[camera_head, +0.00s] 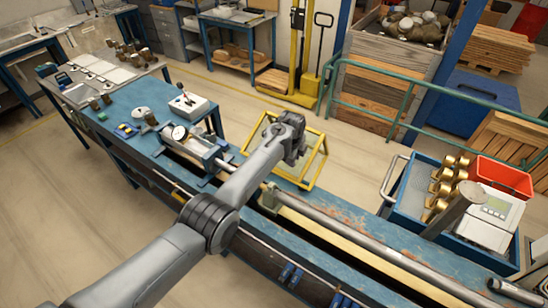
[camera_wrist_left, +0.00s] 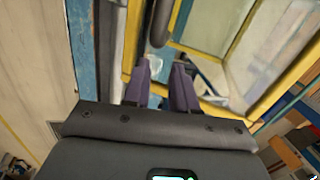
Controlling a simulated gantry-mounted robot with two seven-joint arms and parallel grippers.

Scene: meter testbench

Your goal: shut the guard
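The guard is a yellow frame with clear panels (camera_head: 318,163) at the far edge of the blue bench, right of the gauge fixture. It looks tilted up, leaning out beyond the bench edge; my arm covers part of it. Its yellow bars and a clear panel (camera_wrist_left: 215,28) fill the upper right of the left wrist view. My left gripper (camera_head: 292,160) is over the guard in the head view. In the wrist view its two purple fingers (camera_wrist_left: 161,68) are apart, with nothing clearly held, close to a yellow bar. Whether they touch it cannot be told. My right gripper is not in view.
A gauge fixture (camera_head: 198,143) and a white switch box (camera_head: 188,104) stand on the bench left of the guard. A long pipe (camera_head: 350,236) runs along the bench to the right. A blue cart (camera_head: 408,200) with brass meters and a green railing (camera_head: 400,88) stand beyond.

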